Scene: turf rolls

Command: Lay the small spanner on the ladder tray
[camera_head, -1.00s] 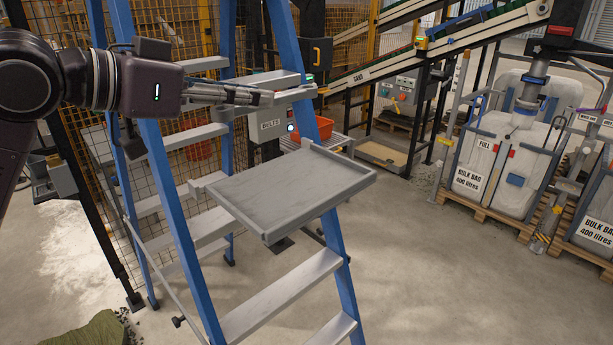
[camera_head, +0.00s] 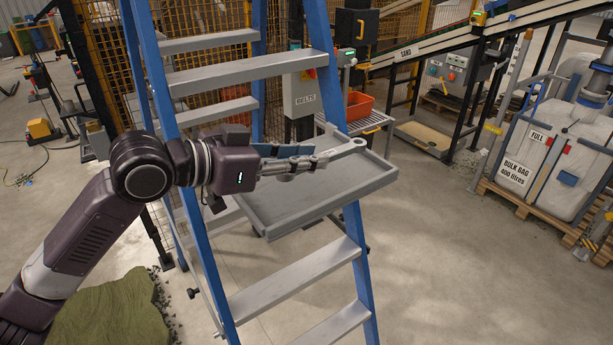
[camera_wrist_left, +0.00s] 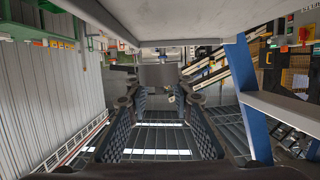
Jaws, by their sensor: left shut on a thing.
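The small spanner (camera_head: 342,150) is pale grey metal, with its ring end pointing right in the head view. My left gripper (camera_head: 312,162) is shut on it. Gripper and spanner are over the back part of the grey ladder tray (camera_head: 285,203), which has a raised rim and is fixed to the blue ladder. The spanner looks held above the tray, but the gap is hard to judge. In the left wrist view my left gripper's fingers (camera_wrist_left: 165,105) show, with the spanner hard to make out. My right gripper is not in view.
The blue ladder's rails (camera_head: 180,150) stand left and right of the tray, with grey treads above and below. An orange bin (camera_head: 359,105) and a conveyor lie behind. Bulk bags (camera_head: 545,150) stand on pallets at right. The floor (camera_head: 470,270) front right is clear.

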